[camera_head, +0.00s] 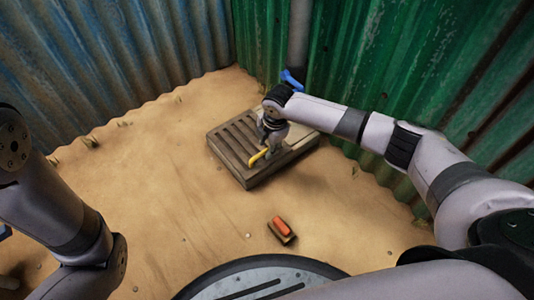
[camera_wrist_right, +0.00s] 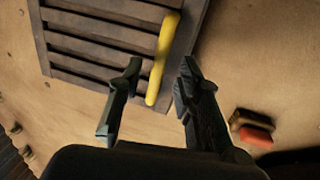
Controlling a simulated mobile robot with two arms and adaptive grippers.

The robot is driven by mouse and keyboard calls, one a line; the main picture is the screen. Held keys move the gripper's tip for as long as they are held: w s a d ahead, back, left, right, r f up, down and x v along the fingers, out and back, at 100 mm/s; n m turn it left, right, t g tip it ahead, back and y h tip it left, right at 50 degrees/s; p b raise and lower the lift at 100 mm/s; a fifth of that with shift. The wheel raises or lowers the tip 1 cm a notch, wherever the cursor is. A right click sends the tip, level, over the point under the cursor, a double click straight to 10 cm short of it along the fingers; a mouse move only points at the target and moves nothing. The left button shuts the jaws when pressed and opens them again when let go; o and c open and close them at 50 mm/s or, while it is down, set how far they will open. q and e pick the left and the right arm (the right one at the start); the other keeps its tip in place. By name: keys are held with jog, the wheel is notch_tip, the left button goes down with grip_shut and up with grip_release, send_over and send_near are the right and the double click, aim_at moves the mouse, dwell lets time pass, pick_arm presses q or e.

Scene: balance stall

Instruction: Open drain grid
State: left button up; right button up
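The drain grid (camera_head: 233,143) is a grey-brown slatted square on a low block, lying flat on the sand in the middle of the head view. Its slats also show at the upper left of the right wrist view (camera_wrist_right: 85,48). A yellow bar handle (camera_head: 258,156) sits on the grid. My right gripper (camera_head: 268,138) is above the grid, close to the handle. In the right wrist view its two dark fingers (camera_wrist_right: 163,72) are apart, with the yellow handle (camera_wrist_right: 163,55) appearing between them; I cannot tell whether they touch it. My left gripper is out of view.
A small brown block with an orange-red top (camera_head: 282,229) lies on the sand in front of the grid. Green corrugated walls (camera_head: 400,65) and a grey pipe (camera_head: 299,40) stand close behind. Blue corrugated sheeting (camera_head: 110,60) is at the left. Sand left of the grid is open.

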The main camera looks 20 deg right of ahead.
jog(key=shift+w+f+b, duration=0.15)
jog(key=shift+f+b, duration=0.2)
jog(key=shift+f, duration=0.5)
grip_shut()
dwell(0.3)
